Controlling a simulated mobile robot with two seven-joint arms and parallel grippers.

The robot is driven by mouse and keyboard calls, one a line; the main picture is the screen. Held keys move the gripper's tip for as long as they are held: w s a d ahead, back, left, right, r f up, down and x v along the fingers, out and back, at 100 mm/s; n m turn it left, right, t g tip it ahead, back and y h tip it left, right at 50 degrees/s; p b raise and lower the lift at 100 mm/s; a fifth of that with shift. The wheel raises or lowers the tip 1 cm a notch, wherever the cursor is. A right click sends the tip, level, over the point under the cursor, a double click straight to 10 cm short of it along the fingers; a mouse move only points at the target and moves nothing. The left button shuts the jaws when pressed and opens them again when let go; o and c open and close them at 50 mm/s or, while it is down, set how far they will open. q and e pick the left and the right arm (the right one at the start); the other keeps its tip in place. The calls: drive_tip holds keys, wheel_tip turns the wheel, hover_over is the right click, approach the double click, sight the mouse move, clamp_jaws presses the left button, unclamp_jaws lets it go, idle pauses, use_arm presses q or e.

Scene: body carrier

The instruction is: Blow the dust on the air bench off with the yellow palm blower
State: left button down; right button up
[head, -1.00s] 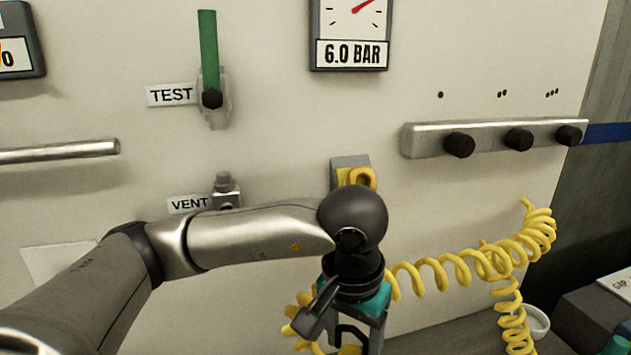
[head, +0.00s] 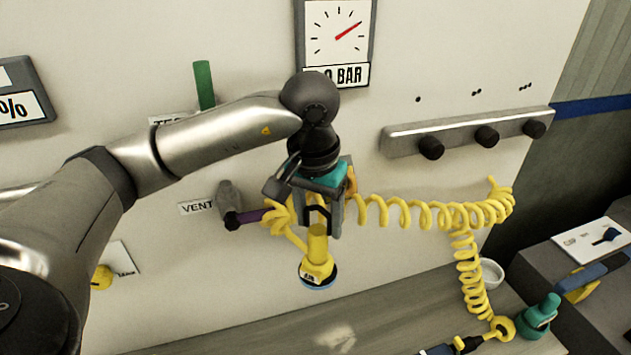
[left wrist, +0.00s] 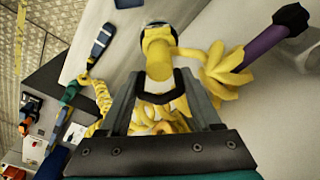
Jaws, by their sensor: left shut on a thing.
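My left gripper (head: 319,222) is shut on the yellow palm blower (head: 317,268), which hangs nozzle-down with a dark and blue lower end, above the bench and in front of the panel. In the left wrist view the blower (left wrist: 158,48) extends out beyond the gripper fingers (left wrist: 158,90). A yellow coiled hose (head: 420,213) runs right from behind the gripper. The air bench (head: 240,338) shows as a grey top along the bottom of the head view. A pale patch (head: 336,338) lies on it; I cannot tell if it is dust. My right gripper is not in view.
A rail with black knobs (head: 486,136) is at the right. A white cup (head: 490,273), a green fitting (head: 540,315) and a dark tool (head: 452,347) stand or lie at the bench's right.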

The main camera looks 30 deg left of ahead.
use_arm(q)
drive_tip(key=shift+w+a+r+p, duration=0.1)
drive_tip(key=shift+a+r+p, duration=0.2)
drive_tip(key=shift+r, duration=0.3)
drive_tip(key=shift+w+a+r+p, duration=0.1)
drive_tip(key=shift+a+r+p, duration=0.1)
drive_tip(key=shift+r+p, duration=0.3)
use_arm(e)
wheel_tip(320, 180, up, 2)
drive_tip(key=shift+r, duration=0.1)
use_arm(q)
drive_tip(key=shift+f+b, duration=0.15)
drive_tip(key=shift+b, duration=0.45)
wheel_tip(320, 180, down, 26)
drive_tip(key=b, duration=2.5)
drive_tip(key=shift+f, duration=0.15)
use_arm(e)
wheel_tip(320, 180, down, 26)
